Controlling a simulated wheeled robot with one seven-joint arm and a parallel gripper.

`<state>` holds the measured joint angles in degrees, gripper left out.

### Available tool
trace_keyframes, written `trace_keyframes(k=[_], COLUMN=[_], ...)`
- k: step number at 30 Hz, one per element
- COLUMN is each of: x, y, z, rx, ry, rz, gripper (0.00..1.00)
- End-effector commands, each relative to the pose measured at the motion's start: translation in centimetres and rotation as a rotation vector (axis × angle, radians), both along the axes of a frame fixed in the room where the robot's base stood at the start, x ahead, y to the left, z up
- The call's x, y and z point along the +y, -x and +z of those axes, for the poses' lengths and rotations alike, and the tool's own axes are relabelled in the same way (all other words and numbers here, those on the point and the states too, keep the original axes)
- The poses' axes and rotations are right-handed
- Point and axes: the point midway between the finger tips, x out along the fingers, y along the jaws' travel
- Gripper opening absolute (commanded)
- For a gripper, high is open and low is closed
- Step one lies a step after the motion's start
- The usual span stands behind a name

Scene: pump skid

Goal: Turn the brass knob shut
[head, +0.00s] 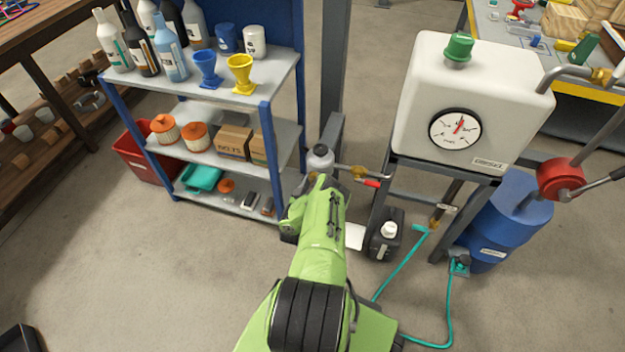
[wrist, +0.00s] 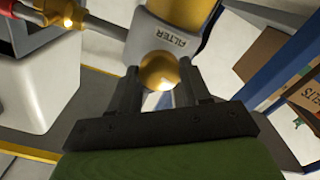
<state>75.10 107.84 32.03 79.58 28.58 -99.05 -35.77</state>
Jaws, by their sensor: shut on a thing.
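The brass knob (wrist: 159,72) is a round, shiny ball at the end of the grey body labelled FILTER (wrist: 172,40) in the wrist view. My gripper (wrist: 160,68) is shut on the knob, with one dark finger on each side of it. In the head view, the filter's grey top (head: 320,157) shows just beyond my green wrist. The knob and my fingers are hidden there behind my arm.
A pipe with a brass fitting (head: 358,172) and a red handle (head: 371,184) runs right from the filter. A white tank (head: 460,95) with a gauge stands right. A blue shelf rack (head: 266,115) stands left.

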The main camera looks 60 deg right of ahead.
Motion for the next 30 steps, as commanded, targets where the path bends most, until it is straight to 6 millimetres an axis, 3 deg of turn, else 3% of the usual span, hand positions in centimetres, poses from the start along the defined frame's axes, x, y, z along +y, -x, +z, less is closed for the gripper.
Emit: trace_keyframes(k=[30], x=[0.06], y=[0.18], z=[-0.08], rx=[-0.945], ry=[-0.153], rz=[0.000], gripper=[0.17])
